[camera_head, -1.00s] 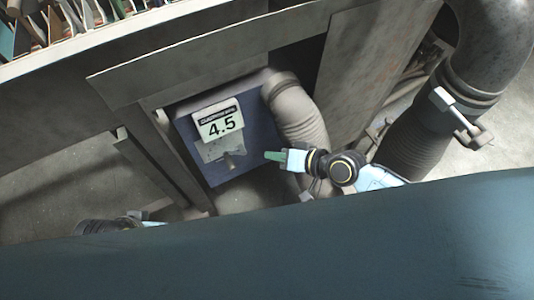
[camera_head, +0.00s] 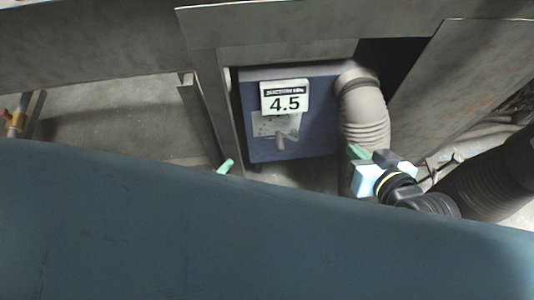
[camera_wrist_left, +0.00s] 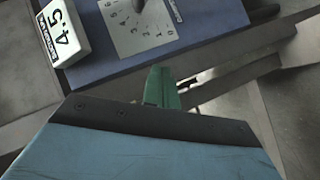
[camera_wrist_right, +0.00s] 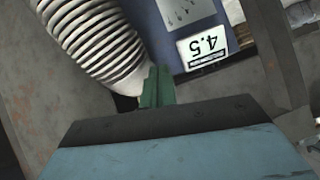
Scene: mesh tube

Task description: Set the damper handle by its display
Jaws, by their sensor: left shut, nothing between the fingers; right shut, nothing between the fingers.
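A blue box (camera_head: 315,145) carries a white display (camera_head: 284,98) reading 4.5. Below it, a small grey handle (camera_head: 280,141) stands out from a pale plate (camera_head: 262,126). The left wrist view shows the display (camera_wrist_left: 62,38) and the plate with numbers (camera_wrist_left: 140,36). The right wrist view shows the display (camera_wrist_right: 203,45) upside down. My left gripper (camera_head: 225,166) is shut and empty, left of the box; its green fingers show in its wrist view (camera_wrist_left: 161,88). My right gripper (camera_head: 358,152) is shut and empty, right of the box near the hose. Neither visibly touches the handle.
A ribbed grey hose (camera_head: 366,122) joins the box at its upper right. Metal panels frame the box above and at both sides. A thick dark ribbed duct (camera_head: 490,180) is at the far right. A blue surface (camera_head: 250,240) covers the lower picture.

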